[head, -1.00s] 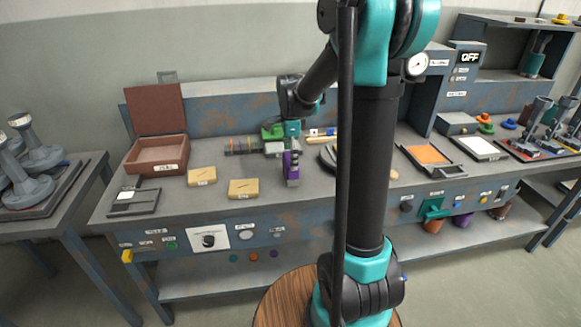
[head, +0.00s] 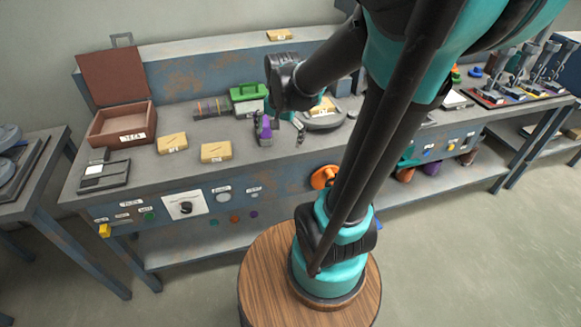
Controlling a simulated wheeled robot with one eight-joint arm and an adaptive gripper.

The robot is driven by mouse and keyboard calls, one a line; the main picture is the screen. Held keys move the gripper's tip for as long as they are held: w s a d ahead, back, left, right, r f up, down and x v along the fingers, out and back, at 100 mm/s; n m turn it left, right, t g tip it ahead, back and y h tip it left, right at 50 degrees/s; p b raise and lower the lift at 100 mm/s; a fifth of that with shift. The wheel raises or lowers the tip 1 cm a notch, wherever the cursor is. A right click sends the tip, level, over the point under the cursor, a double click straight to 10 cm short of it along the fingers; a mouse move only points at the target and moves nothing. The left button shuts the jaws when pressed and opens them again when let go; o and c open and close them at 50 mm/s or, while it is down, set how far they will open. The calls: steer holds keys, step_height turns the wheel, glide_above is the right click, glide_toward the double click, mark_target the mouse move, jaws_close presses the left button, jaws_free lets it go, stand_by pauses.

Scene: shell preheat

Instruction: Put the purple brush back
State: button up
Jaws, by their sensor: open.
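A purple item (head: 264,130), which looks like the brush, stands or lies on the bench top near its front edge, left of my arm. Its bristle end is too small to make out. My gripper (head: 299,127) is just right of it, low over the bench, partly hidden under my dark wrist. The jaws are open and look apart from the purple item. A dark rack with coloured marks (head: 210,108) lies behind and to the left of it. I cannot tell whether that is the brush's place.
Two tan blocks (head: 216,152) and an open brown box (head: 121,128) are to the left. A round dark plate (head: 325,122) holding a tan block is right of my gripper. An orange knob (head: 323,177) sticks out in front.

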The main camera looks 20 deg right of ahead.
steer(key=s+d+f+n+t, duration=0.1)
steer(key=s+f+n, duration=0.5)
steer(key=s, duration=0.3)
steer(key=shift+s+d+f+n+t, duration=0.15)
steer(key=shift+s+n+t, duration=0.25)
steer(key=shift+n, duration=0.4)
steer(key=shift+w, duration=0.1)
